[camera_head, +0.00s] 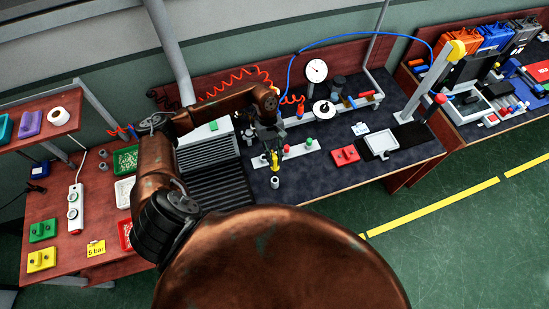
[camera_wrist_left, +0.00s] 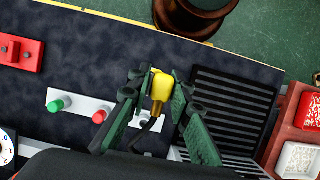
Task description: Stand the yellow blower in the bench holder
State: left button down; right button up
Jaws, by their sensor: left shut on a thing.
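My left gripper (camera_head: 271,152) reaches over the dark bench mat and is shut on the yellow blower (camera_head: 275,159). In the left wrist view the fingers (camera_wrist_left: 157,88) close around the blower (camera_wrist_left: 161,86), with its yellow body at the top and brass part below. A pale strip (camera_wrist_left: 76,101) with a green and a red knob lies beside and under the gripper; it also shows in the head view (camera_head: 299,151). The gripper hides one end of it. A small grey cylinder (camera_head: 275,183) stands just in front of the blower. Which is the holder I cannot tell. My right gripper is out of view.
A ribbed black panel (camera_head: 215,170) lies left of the gripper. A red block (camera_head: 345,155) and a white tray (camera_head: 381,143) lie to the right. A dial gauge (camera_head: 316,71) stands behind. A blue hose (camera_head: 365,36) arches overhead. The front mat right of centre is clear.

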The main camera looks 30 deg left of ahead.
aim_at(276, 168)
pick_arm(q)
notch_tip(276, 168, down, 3)
jog(key=shift+r+b, duration=0.1)
jog(key=shift+b, duration=1.1)
notch_tip(276, 168, down, 3)
jog(key=b, duration=0.2)
jog(key=shift+r+b, duration=0.15)
jog(key=shift+b, duration=0.15)
jog(key=shift+b, duration=0.55)
